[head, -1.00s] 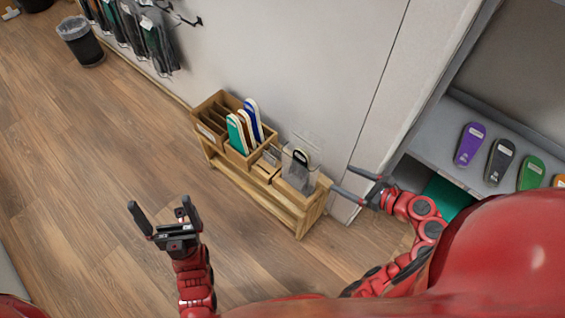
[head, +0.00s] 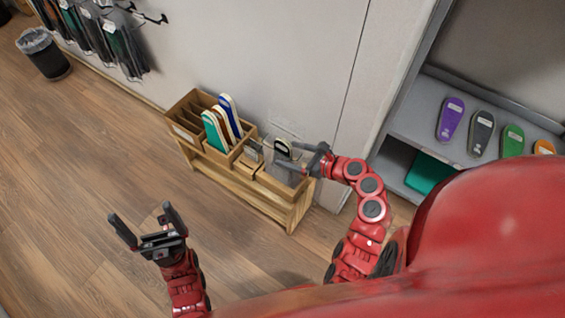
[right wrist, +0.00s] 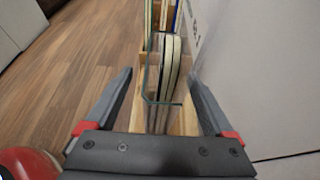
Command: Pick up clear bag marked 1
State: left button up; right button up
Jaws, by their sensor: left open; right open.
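A clear bag (head: 284,172) with a dark insole inside stands at the right end of the wooden rack (head: 250,187). In the right wrist view the clear bag (right wrist: 152,84) shows upright, with dark and pale insole edges in it. I cannot read a mark on it. My right gripper (head: 292,156) is open at the bag and partly covers it in the head view. In the right wrist view its fingers (right wrist: 160,77) lie on either side of the bag, with gaps left. My left gripper (head: 142,212) is open and empty above the floor, away from the rack.
Green and blue insoles (head: 214,131) stand in the rack's left boxes. A wall (head: 270,60) rises close behind the rack. A grey shelf (head: 412,122) with coloured insoles is at the right. A bin (head: 45,55) stands far left. Floor in front is clear.

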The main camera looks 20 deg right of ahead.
aim_at(282, 151)
jog(key=x, duration=0.4)
jog(key=shift+w+f+b, duration=0.15)
jog(key=shift+w+b, duration=0.05)
jog(key=shift+b, duration=0.2)
jog(key=shift+d, duration=0.1)
grip_shut()
